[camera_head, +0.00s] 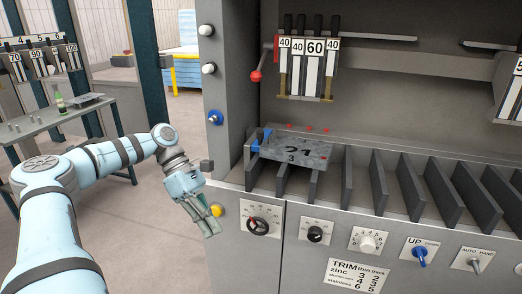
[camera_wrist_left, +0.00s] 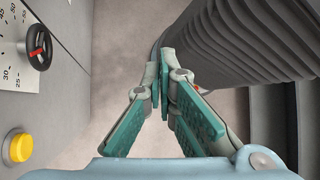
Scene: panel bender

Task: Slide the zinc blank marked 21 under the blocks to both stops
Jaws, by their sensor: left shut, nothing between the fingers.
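The zinc blank marked 21 (camera_head: 295,150) is a grey sheet, also marked 3. It lies on the machine's slatted bed below the hanging blocks (camera_head: 315,60), which read 40, 40, 60 and 40. A blue stop (camera_head: 254,144) shows at its left edge; small red marks (camera_head: 308,129) show behind it. Whether the sheet touches any stop I cannot tell. My left gripper (camera_head: 214,230) is shut and empty, pointing down in front of the machine's left side, apart from the blank. In the left wrist view its fingertips (camera_wrist_left: 165,58) meet. My right gripper does not show.
The front panel has a yellow button (camera_head: 217,210), a black dial with a red pointer (camera_head: 258,226), further knobs, and switches. A red-knobbed lever (camera_head: 257,76) is beside the blocks. A side table (camera_head: 75,115) stands at left. Open floor lies left of the machine.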

